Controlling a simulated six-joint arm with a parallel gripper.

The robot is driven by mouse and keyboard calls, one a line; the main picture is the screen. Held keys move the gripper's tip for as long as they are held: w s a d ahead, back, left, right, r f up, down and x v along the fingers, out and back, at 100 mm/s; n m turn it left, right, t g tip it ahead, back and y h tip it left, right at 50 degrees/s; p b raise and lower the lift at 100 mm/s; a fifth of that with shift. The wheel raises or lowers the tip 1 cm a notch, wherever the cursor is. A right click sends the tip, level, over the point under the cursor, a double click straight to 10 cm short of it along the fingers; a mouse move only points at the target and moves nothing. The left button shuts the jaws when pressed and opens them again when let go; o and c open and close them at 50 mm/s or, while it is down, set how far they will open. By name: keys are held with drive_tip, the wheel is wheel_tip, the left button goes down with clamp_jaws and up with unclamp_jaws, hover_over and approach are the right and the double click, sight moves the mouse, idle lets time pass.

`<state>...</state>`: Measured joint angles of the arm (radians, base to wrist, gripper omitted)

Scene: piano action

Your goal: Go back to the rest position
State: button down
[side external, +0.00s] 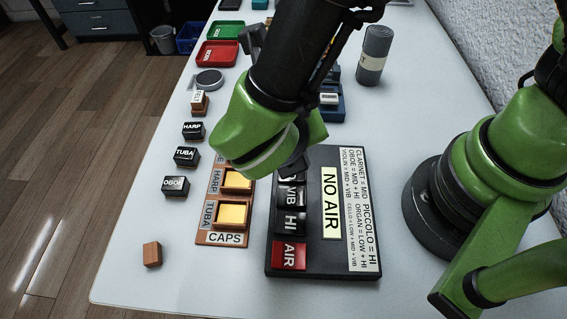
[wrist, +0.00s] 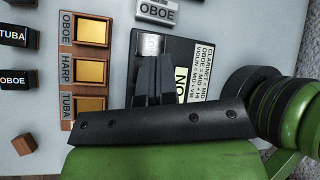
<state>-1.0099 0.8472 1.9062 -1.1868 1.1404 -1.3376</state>
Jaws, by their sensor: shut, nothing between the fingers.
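My gripper (wrist: 155,60) is shut and empty in the wrist view. Its fingertips are over the black panel (wrist: 200,50), near a key at the panel's far end. In the side view my green wrist hides most of the gripper (side external: 293,170). There the black panel (side external: 320,268) shows a VIB key (side external: 290,196), a HI key (side external: 290,222) and a red AIR key (side external: 289,256). A lit sign (side external: 330,203) on it reads NO AIR. I cannot tell whether the fingertips touch a key.
A wooden CAPS rack (side external: 225,239) with gold pads stands left of the panel. Black HARP (side external: 193,131), TUBA (side external: 186,156) and OBOE (side external: 175,186) blocks and a small wooden block (side external: 152,254) lie further left. A grey cylinder (side external: 374,55) stands behind. The front table is clear.

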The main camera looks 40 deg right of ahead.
drive_tip(key=s+d+r+m+y, duration=0.3)
drive_tip(key=r+m, duration=0.4)
drive_tip(key=m, duration=0.5)
drive_tip(key=s+d+r+m+t+y, duration=0.1)
drive_tip(key=d+r+m, duration=0.5)
drive_tip(key=m, duration=0.6)
drive_tip(key=s+d+r+m+t+y, duration=0.1)
drive_tip(key=s+d+r+m+y, duration=0.3)
drive_tip(key=r+m, duration=0.3)
drive_tip(key=d+m+y, duration=0.1)
drive_tip(key=m, duration=0.3)
drive_tip(key=shift+s+r+m, duration=0.3)
drive_tip(key=shift+m, duration=0.1)
